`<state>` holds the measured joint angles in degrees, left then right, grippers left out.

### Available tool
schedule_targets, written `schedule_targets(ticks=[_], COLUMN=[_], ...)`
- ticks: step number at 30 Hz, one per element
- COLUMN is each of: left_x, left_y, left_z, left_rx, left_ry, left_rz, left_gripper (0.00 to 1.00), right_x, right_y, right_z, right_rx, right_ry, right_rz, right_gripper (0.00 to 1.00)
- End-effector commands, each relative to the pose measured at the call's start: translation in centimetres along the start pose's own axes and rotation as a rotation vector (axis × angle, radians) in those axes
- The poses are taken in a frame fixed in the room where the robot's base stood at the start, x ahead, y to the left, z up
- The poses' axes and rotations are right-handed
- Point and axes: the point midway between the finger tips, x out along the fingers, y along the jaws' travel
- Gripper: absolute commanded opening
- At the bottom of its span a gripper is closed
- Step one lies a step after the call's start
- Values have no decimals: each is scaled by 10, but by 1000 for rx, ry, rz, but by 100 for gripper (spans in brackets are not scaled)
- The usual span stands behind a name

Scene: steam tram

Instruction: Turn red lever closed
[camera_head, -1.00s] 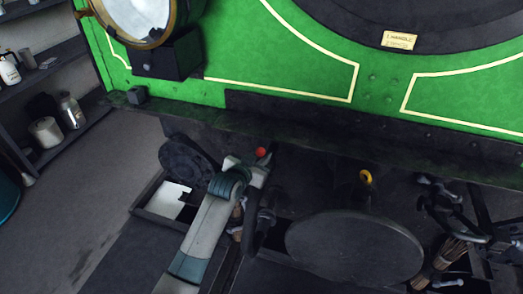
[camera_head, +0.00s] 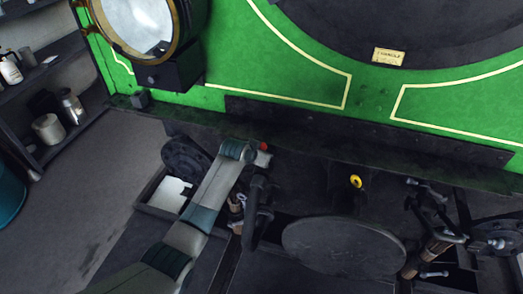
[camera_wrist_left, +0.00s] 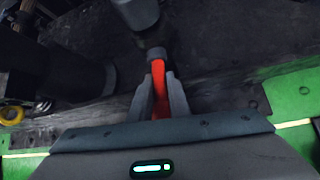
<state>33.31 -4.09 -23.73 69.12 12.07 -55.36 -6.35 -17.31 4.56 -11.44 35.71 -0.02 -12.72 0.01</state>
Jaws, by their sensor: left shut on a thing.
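The red lever (camera_wrist_left: 158,85) lies between the two fingers of my left gripper (camera_wrist_left: 160,95) in the left wrist view. The fingers are shut on it, and its far end meets a dark round fitting (camera_wrist_left: 154,53). In the head view only the red tip of the lever (camera_head: 263,146) shows, below the green front's lower edge. My left gripper (camera_head: 262,157) is there beside it, mostly hidden by my own wrist.
A round buffer plate (camera_head: 345,246) stands to the right of my left arm, and a dark curved hose (camera_head: 253,212) hangs just beside it. A yellow ring (camera_head: 356,182) is above the buffer. A lamp (camera_head: 145,30) sits at upper left. Shelves stand at far left.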

Motion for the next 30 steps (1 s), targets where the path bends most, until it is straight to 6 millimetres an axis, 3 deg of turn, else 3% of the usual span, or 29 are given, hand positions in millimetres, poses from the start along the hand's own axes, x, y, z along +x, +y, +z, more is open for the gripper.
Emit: schedule_targets(ticks=[1, 21, 22, 24, 30], left_x=[-4, 0, 0, 1, 2], left_y=[-1, -2, -2, -2, -2], left_z=[-14, -16, -16, -16, -11], left_rx=[2, -8, -8, -8, -8], left_ry=[-3, -70, -70, -72, -80], left_rz=[1, 13, 13, 14, 14], left_gripper=[0, 0, 21, 35, 35], right_x=[-7, -13, -13, -13, -13], right_y=[0, 0, 1, 1, 1], right_z=[-1, -2, -2, -2, -2], right_rx=[0, 0, 0, 0, 0], right_ry=[0, 1, 1, 1, 1], right_rz=[0, 0, 0, 0, 0], right_gripper=[57, 57, 57, 57, 57])
